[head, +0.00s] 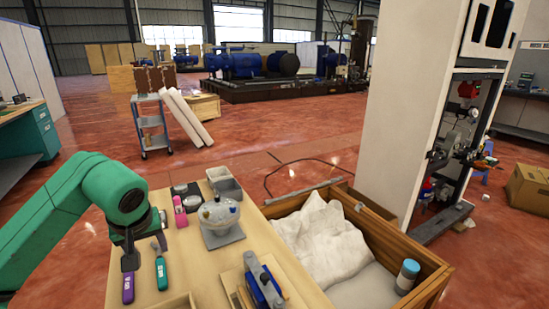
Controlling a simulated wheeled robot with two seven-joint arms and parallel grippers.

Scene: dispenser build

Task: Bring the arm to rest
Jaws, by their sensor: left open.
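My left gripper (144,250) comes in from the left on my green arm, over the left part of the wooden table (205,268). It is open, and nothing shows held between its fingers. A purple-handled tool (128,289) and a teal-handled tool (161,274) show just below the fingers. Their upper ends are partly hidden, and I cannot tell whether the fingers touch them. My right gripper is not in view.
A grey-white rounded device (220,224), pink item (180,212), grey bin (223,184) and blue device (264,284) stand on the table. A wooden crate (425,288) to the right holds a white bag (322,238) and blue-capped container (407,275). Open floor lies beyond.

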